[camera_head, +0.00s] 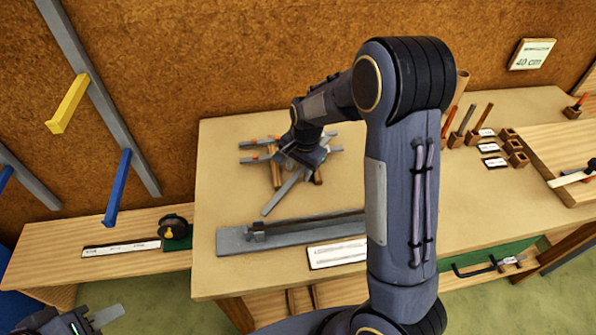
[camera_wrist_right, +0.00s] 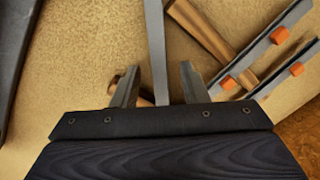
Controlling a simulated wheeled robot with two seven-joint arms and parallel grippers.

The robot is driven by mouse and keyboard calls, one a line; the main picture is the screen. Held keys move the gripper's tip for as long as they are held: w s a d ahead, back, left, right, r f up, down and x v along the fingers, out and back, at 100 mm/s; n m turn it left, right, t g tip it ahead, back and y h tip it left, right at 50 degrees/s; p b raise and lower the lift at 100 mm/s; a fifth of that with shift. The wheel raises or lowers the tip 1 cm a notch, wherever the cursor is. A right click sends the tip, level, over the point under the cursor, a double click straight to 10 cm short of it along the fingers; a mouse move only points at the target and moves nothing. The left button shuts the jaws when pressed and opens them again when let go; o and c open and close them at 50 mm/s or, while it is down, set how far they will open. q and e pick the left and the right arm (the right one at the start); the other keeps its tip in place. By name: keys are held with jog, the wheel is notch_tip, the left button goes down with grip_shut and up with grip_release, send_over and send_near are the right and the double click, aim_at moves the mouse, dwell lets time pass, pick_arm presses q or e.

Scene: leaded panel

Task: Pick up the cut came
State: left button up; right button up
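A thin grey strip, which looks like the cut came (camera_head: 282,194), lies slanted on the workbench at the back, and its far part is hidden under my right gripper. In the right wrist view the strip (camera_wrist_right: 155,45) runs from the top edge down between the fingers. My right gripper (camera_wrist_right: 160,86) is open, with a gap on both sides of the strip. In the head view this gripper (camera_head: 300,165) is above the strip, its fingers mostly hidden. My left gripper (camera_head: 104,316) is at the bottom left corner, away from the bench, only partly in view.
Grey bars with orange pieces (camera_wrist_right: 290,50) and a wooden rail (camera_wrist_right: 205,35) are close beside the right fingers. A long grey fixture (camera_head: 235,241) and a white card (camera_head: 336,254) lie at the bench's front. Small wooden blocks with tools (camera_head: 456,141) stand right of my arm.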

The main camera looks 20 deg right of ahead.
jog(key=shift+f, duration=0.1)
jog(key=shift+c, duration=0.3)
grip_shut()
